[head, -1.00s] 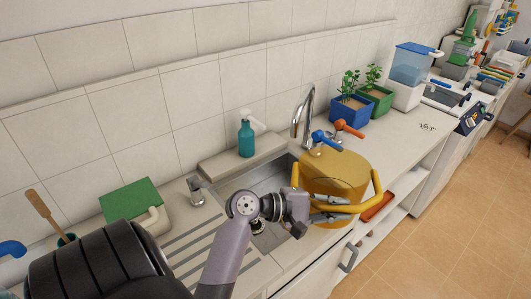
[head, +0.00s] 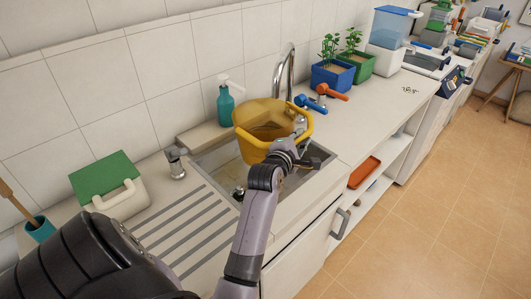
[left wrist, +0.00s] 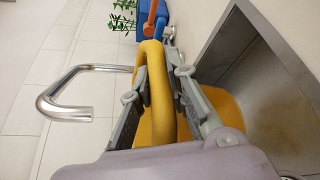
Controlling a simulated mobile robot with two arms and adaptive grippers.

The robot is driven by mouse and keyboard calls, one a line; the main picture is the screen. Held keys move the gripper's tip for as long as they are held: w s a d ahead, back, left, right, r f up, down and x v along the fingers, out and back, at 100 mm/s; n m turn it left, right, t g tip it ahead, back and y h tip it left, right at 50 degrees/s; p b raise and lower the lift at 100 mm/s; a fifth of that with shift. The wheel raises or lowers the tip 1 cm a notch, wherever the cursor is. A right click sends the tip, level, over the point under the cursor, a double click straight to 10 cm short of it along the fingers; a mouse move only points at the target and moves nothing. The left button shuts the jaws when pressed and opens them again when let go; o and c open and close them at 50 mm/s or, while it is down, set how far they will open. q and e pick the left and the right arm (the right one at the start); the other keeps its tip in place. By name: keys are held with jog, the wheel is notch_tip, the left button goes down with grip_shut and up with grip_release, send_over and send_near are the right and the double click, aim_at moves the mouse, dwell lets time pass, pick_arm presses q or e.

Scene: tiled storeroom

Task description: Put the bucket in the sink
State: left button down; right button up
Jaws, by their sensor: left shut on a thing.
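The yellow bucket (head: 262,125) is over the sink (head: 222,158) in the head view, its open top facing up and tilted toward me. My left gripper (head: 300,148) is shut on the bucket's handle. In the left wrist view the fingers (left wrist: 157,90) close on both sides of the yellow handle (left wrist: 152,60), with the bucket body (left wrist: 230,108) behind. The bucket covers the back right part of the basin, and I cannot tell whether its base touches the sink. My right gripper is not in view.
The faucet (head: 287,72) stands behind the bucket, with blue and orange taps (head: 318,100) to the right. A teal soap bottle (head: 225,104) stands behind the sink. The ribbed drainboard (head: 180,225) at left is clear. An orange tray (head: 364,172) lies on the shelf below.

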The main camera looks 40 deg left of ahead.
pick_arm(q)
jog(key=shift+f, duration=0.6)
notch_tip(320, 180, down, 9)
jog(key=shift+r, duration=0.2)
jog(key=c, duration=1.8)
grip_release()
jog(key=shift+s+f, duration=0.1)
jog(key=shift+o, duration=1.3)
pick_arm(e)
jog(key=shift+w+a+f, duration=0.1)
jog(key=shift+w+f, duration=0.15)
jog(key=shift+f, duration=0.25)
